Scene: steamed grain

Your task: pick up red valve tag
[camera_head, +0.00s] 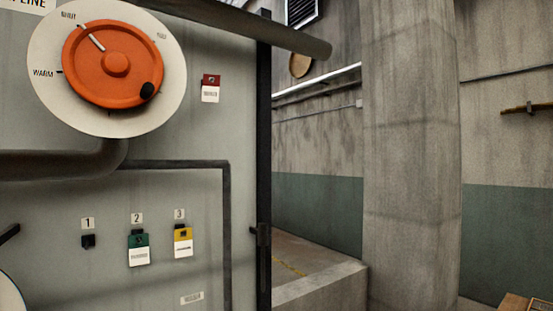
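The red valve tag (210,88) hangs on the grey panel, right of the large orange valve wheel (115,62). It has a red top and a white lower part with small print too small to read. Nothing covers it. Neither of my grippers shows in the head view.
Below, hook 1 (88,241) is bare, a green tag (138,249) hangs under 2, and a yellow tag (183,241) under 3. Pipes (176,164) run across the panel. A concrete pillar (411,155) and low ledge (322,288) stand to the right.

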